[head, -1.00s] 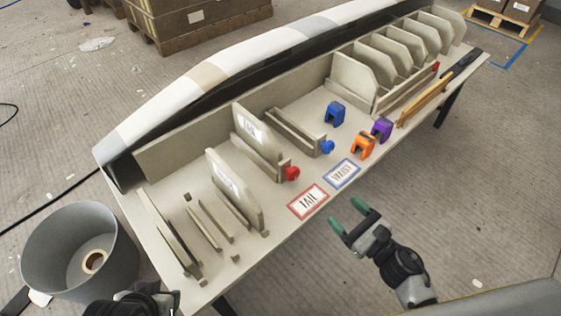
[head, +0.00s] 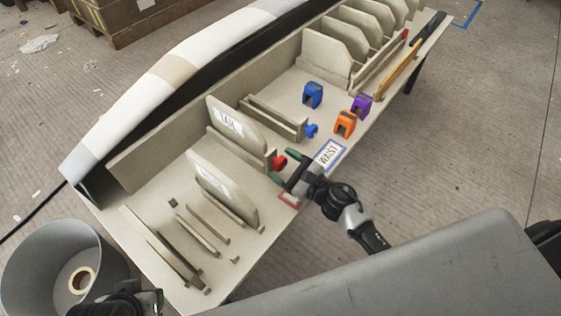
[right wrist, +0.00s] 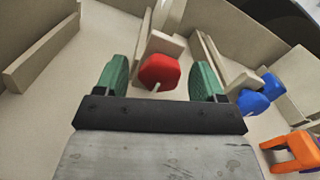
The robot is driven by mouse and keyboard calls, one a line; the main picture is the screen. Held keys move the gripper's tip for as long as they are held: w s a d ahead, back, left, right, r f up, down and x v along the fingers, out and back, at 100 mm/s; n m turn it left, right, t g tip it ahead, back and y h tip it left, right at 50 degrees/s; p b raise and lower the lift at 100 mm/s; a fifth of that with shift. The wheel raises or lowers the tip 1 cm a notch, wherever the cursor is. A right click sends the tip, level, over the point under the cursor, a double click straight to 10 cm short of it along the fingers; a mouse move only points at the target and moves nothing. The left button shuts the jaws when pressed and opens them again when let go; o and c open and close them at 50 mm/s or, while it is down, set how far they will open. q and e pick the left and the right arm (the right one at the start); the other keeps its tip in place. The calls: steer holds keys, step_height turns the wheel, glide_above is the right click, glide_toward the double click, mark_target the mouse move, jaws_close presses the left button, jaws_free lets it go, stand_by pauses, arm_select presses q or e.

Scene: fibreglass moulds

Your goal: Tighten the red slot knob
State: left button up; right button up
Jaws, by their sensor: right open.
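The red slot knob (head: 279,162) sits at the front end of the slot that holds an upright panel labelled TAIL (head: 230,122). My right gripper (head: 283,166) is open, with its green fingertips at the knob. In the right wrist view the red knob (right wrist: 159,70) shows between the two spread green fingers (right wrist: 160,80), with a visible gap on each side. I cannot tell how deep the fingers reach around it. Part of my left arm's dark end (head: 120,301) shows at the lower left; its jaws cannot be made out.
A blue knob (head: 311,130) is on the neighbouring slot to the right. Blue (head: 313,94), orange (head: 345,123) and purple (head: 361,104) clamp-like pieces stand further along the table. The WAIST card (head: 330,152) lies beside my right gripper. A grey bin (head: 38,262) stands at the lower left.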

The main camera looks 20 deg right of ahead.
steer(key=shift+w+a, duration=0.3)
steer(key=shift+w, duration=0.15)
steer(key=c, duration=0.9)
steer(key=shift+m, duration=0.4)
steer(key=m, duration=0.2)
steer(key=shift+m, duration=2.1)
